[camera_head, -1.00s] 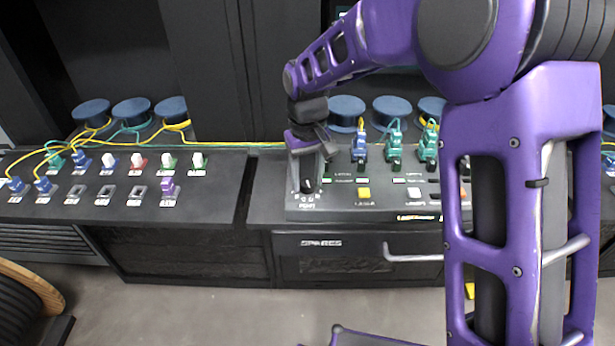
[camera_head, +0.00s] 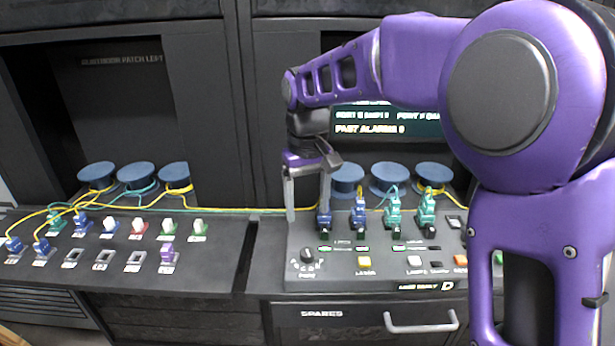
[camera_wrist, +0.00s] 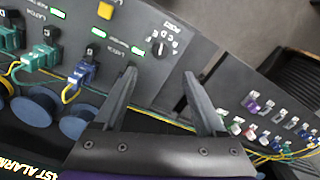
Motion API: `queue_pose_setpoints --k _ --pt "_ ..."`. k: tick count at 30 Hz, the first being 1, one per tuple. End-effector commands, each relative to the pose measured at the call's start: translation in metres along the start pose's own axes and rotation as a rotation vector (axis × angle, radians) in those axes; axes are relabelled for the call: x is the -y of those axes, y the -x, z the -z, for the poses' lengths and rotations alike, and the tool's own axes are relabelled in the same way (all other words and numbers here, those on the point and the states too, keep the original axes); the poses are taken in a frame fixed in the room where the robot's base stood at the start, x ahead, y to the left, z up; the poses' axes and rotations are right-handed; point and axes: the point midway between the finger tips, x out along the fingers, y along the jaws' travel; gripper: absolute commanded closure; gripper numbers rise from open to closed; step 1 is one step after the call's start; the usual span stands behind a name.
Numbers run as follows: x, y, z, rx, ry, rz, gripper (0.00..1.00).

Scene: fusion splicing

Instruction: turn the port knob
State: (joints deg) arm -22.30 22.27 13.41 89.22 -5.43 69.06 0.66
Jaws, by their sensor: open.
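The port knob (camera_head: 306,256) is a small round black dial at the left end of the sloped control panel, with letters around it and a PORT label. It also shows in the wrist view (camera_wrist: 160,48), just beyond my fingertips and between their lines. My gripper (camera_head: 308,212) is open and empty, fingers pointing down, above and behind the knob with a visible gap. In the wrist view my gripper (camera_wrist: 160,74) has its two fingers spread wide. The knob's exact pointer setting is too small to read.
A yellow button (camera_head: 364,262) and a white button (camera_head: 414,261) sit right of the knob. Blue and green plugs with cables stand close behind, one blue plug (camera_head: 324,221) near my right finger. A panel of coloured connectors (camera_head: 110,250) lies left.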

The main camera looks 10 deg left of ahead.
Motion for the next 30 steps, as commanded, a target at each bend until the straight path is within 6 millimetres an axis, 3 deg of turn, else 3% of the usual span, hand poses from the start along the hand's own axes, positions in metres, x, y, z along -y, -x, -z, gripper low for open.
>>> queue_pose_setpoints --k 3,10,24,30 --pt "0.000 0.028 0.001 -0.003 0.000 0.000 0.27" --pt "0.000 0.055 0.000 0.000 0.000 0.001 0.27" --pt "-0.001 0.059 0.000 -0.005 0.003 -0.002 0.27" --pt "-0.017 0.055 0.008 -0.084 0.046 -0.033 0.27"
